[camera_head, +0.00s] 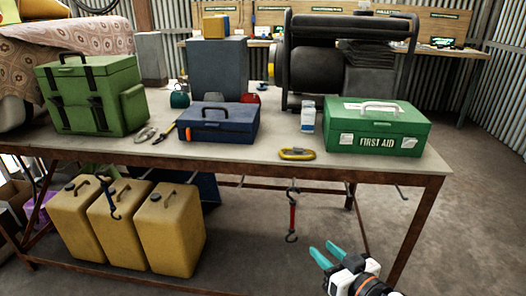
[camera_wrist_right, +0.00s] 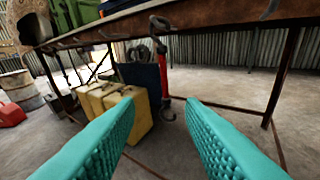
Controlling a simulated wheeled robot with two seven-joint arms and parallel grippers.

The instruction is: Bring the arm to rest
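My right gripper (camera_head: 325,258) shows at the lower right of the head view, in front of and below the table's (camera_head: 290,160) front edge. Its two teal fingers are spread apart, and nothing is between them. In the right wrist view the same fingers (camera_wrist_right: 158,135) stand wide apart with floor showing between them. My left gripper is in neither view.
A red hook strap (camera_head: 292,212) hangs from the front edge. Yellow canisters (camera_head: 170,232) stand below. Floor at right is clear.

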